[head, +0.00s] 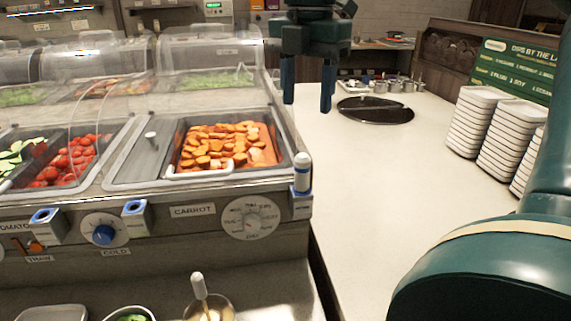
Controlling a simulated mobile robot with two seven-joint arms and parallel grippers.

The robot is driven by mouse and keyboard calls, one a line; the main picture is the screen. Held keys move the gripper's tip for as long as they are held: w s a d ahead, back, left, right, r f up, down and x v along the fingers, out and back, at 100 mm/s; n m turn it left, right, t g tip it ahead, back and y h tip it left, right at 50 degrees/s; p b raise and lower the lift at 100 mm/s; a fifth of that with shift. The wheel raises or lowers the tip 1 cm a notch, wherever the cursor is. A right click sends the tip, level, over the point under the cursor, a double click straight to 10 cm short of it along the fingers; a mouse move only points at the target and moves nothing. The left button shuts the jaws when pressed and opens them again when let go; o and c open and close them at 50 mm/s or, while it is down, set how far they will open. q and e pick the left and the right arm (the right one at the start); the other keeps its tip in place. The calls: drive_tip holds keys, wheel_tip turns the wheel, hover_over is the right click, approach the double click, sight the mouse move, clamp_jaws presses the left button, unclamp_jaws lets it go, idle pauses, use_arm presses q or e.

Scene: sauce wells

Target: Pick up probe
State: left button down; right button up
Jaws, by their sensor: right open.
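What looks like the probe (302,170), a short white upright piece with a dark band low down, stands in a blue-edged holder (302,204) at the right front corner of the food counter. My right gripper (307,105) hangs from the top of the head view with its two dark blue fingers pointing down. It is open and empty, and its fingertips appear above the probe in the picture, apart from it. How far they are in depth is hard to tell. My left gripper is not in view.
Clear curved covers (210,65) stand over the food wells. A pan of carrots (228,145) is left of the probe. Two more blue-edged holders, one of them here (136,208), are on the front panel. White tray stacks (476,122) stand right; the pale countertop between is mostly clear.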

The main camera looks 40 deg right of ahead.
hover_over(303, 155)
drive_tip(key=s, duration=0.1)
wheel_tip(303, 155, down, 6)
drive_tip(key=shift+f, duration=0.1)
drive_tip(key=shift+w+f+p, duration=0.1)
drive_tip(key=shift+w+f, duration=0.05)
drive_tip(key=shift+f, duration=0.9)
drive_tip(key=shift+w+f+p, duration=0.1)
drive_tip(key=shift+w+f, duration=0.1)
drive_tip(key=shift+f, duration=0.8)
drive_tip(key=shift+w+f+p, duration=0.1)
drive_tip(key=shift+w+f, duration=0.05)
drive_tip(key=shift+f, duration=0.9)
drive_tip(key=c, duration=1.1)
